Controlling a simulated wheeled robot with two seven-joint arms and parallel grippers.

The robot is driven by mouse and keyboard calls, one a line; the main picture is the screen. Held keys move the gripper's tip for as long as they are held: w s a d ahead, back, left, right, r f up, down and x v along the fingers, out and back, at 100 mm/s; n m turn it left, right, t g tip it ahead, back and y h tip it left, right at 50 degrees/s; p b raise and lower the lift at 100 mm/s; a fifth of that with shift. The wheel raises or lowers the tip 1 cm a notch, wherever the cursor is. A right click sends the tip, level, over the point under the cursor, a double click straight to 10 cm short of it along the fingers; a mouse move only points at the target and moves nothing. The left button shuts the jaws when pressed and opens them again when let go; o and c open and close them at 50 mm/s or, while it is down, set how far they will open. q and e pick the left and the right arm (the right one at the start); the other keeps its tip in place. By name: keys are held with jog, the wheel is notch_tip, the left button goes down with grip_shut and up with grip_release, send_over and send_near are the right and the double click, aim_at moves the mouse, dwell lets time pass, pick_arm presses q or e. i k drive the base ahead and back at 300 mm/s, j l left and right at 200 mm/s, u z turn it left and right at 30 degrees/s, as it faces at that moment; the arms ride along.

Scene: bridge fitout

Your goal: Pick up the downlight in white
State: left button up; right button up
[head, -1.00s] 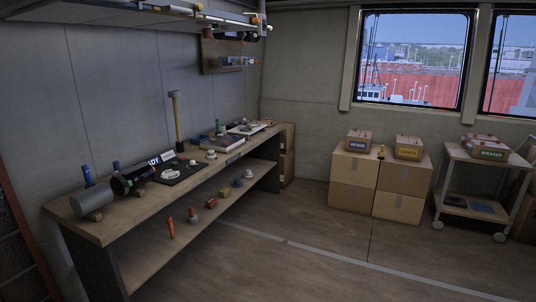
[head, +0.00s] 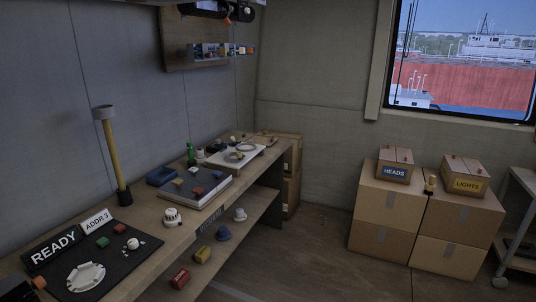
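I cannot tell for sure which white piece is the downlight. A white round fitting (head: 172,217) sits on the front edge of the workbench. Another small white round piece (head: 239,214) stands on the lower shelf. A white ring-shaped base (head: 86,277) and a small white piece (head: 133,243) lie on the black mat (head: 119,268) by the READY and ADDR 3 signs.
The workbench (head: 146,209) runs along the left wall with a lamp post (head: 112,155), a grey case (head: 194,194) and a white tray (head: 236,157). HEADS (head: 394,171) and LIGHTS (head: 465,183) boxes stand on cartons at right. The floor between is clear.

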aim_at(200, 156)
jog(key=i+z, duration=0.25)
jog(key=i, duration=1.2)
